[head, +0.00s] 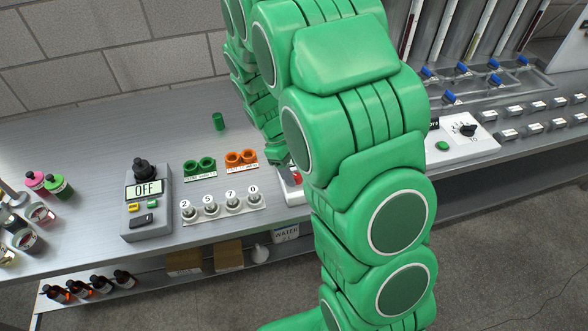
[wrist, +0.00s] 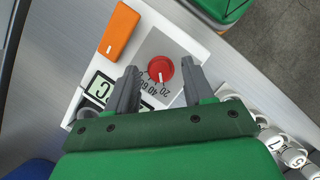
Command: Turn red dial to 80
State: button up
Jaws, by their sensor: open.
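The red dial (wrist: 161,69) is round, with a short white mark, on a grey plate of a white panel (wrist: 202,50). Printed numbers, upside down in the wrist view, curve along its lower side; the mark points down toward them, near the 20, but its exact reading is unclear. My gripper (wrist: 159,67) is open, with one dark finger on each side of the dial and a gap to both. I cannot tell how far the fingertips are above the panel. In the head view my arm hides most of the panel; a bit of red (head: 296,177) shows.
An orange switch (wrist: 119,33) and a partly covered display (wrist: 103,87) share the panel. Numbered knobs (head: 212,209), orange cups (head: 241,158) and green cups (head: 199,168) stand left of it. A grey box reading OFF (head: 147,205) is farther left. A green cylinder (head: 219,121) stands behind.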

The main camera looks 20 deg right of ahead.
jog(key=shift+c, duration=0.4)
grip_shut()
jog(key=shift+m, duration=0.3)
jog(key=m, duration=0.1)
jog(key=m+y, duration=0.1)
jog(key=m, duration=0.1)
jog(key=shift+w+d+m+g, duration=0.2)
jog(key=shift+m+g, duration=0.1)
jog(key=shift+g, duration=0.1)
jog(key=m+y, duration=0.1)
jog(key=m, duration=0.1)
jog(key=m+y, duration=0.1)
jog(key=m, duration=0.1)
jog(key=shift+s+d+m+g, duration=0.1)
jog(key=shift+d+m+g, duration=0.05)
jog(key=shift+m+g, duration=0.15)
jog(key=m+y, duration=0.1)
jog(key=m, duration=0.1)
jog(key=m+y, duration=0.1)
jog(key=m, duration=0.2)
jog(key=shift+d, duration=0.15)
jog(key=shift+s+d+m+t+y, duration=0.1)
jog(key=shift+m+t+y, duration=0.45)
jog(key=shift+m, duration=1.15)
